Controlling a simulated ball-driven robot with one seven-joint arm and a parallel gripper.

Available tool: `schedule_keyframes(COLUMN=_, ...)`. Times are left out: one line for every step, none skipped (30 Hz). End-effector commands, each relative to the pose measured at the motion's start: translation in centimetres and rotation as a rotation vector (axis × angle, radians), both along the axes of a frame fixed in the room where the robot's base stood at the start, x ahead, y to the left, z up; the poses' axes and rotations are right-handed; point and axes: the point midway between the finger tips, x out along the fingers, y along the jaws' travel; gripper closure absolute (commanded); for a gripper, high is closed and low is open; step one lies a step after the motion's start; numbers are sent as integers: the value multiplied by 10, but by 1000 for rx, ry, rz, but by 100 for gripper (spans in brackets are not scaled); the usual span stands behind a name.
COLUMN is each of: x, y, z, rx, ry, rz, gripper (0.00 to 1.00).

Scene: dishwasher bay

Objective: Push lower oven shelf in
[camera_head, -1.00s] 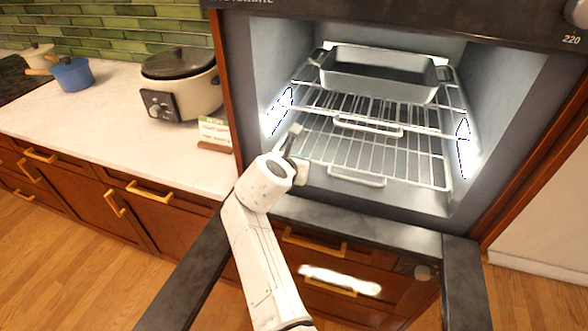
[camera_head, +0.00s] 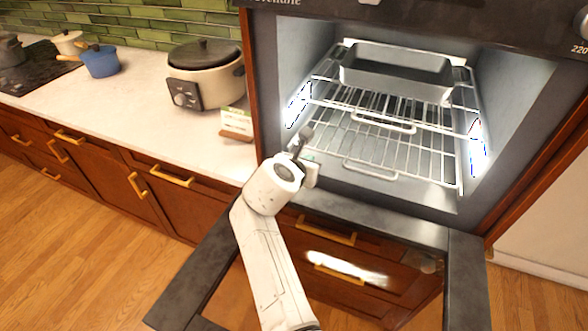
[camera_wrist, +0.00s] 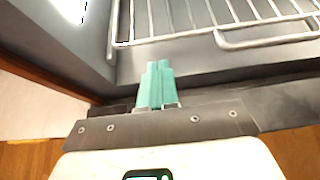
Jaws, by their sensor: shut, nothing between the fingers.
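The lower oven shelf (camera_head: 400,158) is a wire rack low in the open oven, with a looped front handle (camera_head: 370,170) toward the opening. In the wrist view the lower shelf (camera_wrist: 205,17) shows its front edge and part of its handle (camera_wrist: 265,40) at the top right. My gripper (camera_head: 303,142) is at the left side of the oven opening, left of the shelf handle and apart from it. In the wrist view my gripper's teal fingers (camera_wrist: 157,85) are closed together with nothing between them, just short of the shelf's front edge.
An upper rack (camera_head: 395,115) holds a metal roasting pan (camera_head: 395,72). The oven door (camera_head: 435,236) hangs open below the cavity. The counter at left (camera_head: 130,115) bears a cooker (camera_head: 205,78), a small sign (camera_head: 237,122) and a blue pot (camera_head: 101,62).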

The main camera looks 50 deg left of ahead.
Motion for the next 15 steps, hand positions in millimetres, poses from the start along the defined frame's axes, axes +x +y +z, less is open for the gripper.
schedule_keyframes(x=-3, y=-3, z=1, rx=-1, ry=2, rz=-1, gripper=100)
schedule_keyframes(x=-5, y=-5, z=2, rx=-2, ry=2, rz=-1, gripper=100)
schedule_keyframes(x=-9, y=-7, z=4, rx=-1, ry=3, rz=-1, gripper=100)
schedule_keyframes(x=-11, y=-8, z=6, rx=-1, ry=3, rz=-2, gripper=100)
schedule_keyframes(x=-14, y=-10, z=7, rx=0, ry=3, rz=-1, gripper=100)
schedule_keyframes(x=-18, y=-12, z=10, rx=-1, ry=3, rz=0, gripper=100)
schedule_keyframes(x=-21, y=-13, z=11, rx=-1, ry=3, rz=0, gripper=100)
schedule_keyframes(x=-24, y=-15, z=14, rx=0, ry=2, rz=0, gripper=100)
schedule_keyframes(x=-28, y=-18, z=16, rx=0, ry=3, rz=-1, gripper=100)
schedule_keyframes(x=-31, y=-20, z=18, rx=0, ry=4, rz=0, gripper=100)
schedule_keyframes(x=-34, y=-22, z=21, rx=0, ry=3, rz=-1, gripper=100)
schedule_keyframes(x=-39, y=-25, z=24, rx=0, ry=2, rz=0, gripper=100)
schedule_keyframes(x=-42, y=-27, z=26, rx=-1, ry=3, rz=-2, gripper=100)
schedule_keyframes(x=-45, y=-29, z=27, rx=0, ry=3, rz=-1, gripper=100)
schedule_keyframes(x=-49, y=-31, z=30, rx=0, ry=3, rz=-1, gripper=100)
